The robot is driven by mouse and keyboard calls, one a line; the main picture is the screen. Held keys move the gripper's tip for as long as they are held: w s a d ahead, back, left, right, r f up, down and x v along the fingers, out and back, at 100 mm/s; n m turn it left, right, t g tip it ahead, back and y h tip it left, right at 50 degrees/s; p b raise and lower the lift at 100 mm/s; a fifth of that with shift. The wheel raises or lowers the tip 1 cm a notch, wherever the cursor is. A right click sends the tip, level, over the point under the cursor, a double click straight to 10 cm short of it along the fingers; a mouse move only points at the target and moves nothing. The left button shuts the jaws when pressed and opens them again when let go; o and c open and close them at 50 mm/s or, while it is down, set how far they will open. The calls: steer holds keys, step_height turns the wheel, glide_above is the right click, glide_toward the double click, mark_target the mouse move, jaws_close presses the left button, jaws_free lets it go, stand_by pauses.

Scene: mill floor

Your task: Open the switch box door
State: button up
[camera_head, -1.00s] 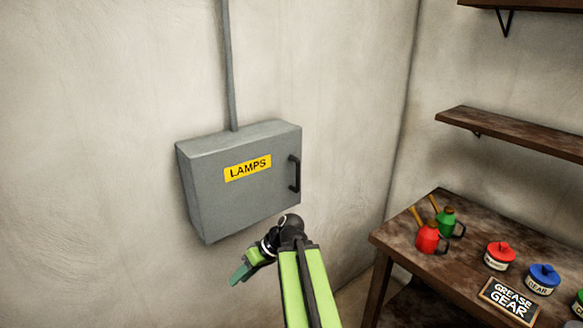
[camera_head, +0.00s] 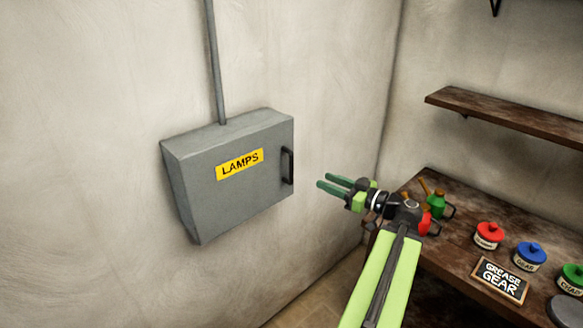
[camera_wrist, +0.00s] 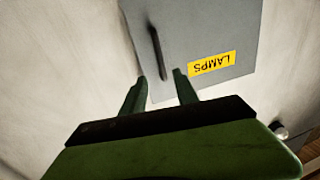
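The grey switch box (camera_head: 205,195) hangs on the wall with its door shut. A yellow LAMPS label (camera_head: 239,164) is on the door, and a black upright handle (camera_head: 287,166) is at the door's right edge. My gripper (camera_head: 325,183) is to the right of the handle, apart from it, with its two green fingers spread, empty and pointing left. In the wrist view the handle (camera_wrist: 157,52) stands ahead, roughly in line with the gap between the open fingertips (camera_wrist: 160,76), and the label (camera_wrist: 211,63) is right of it.
A grey conduit (camera_head: 215,65) runs up the wall from the box. A dark wooden bench (camera_head: 470,200) at the right holds oil cans, lidded pots (camera_head: 489,236) and a GREASE GEAR sign (camera_head: 501,279). A shelf (camera_head: 510,118) is above. The wall around the box is clear.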

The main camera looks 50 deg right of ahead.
mark_target(291, 180)
steer(key=w, duration=0.4)
steer(key=w+a, duration=0.1)
steer(key=w, duration=0.9)
steer(key=shift+a, duration=0.4)
steer(key=shift+c, duration=0.5)
jaws_close()
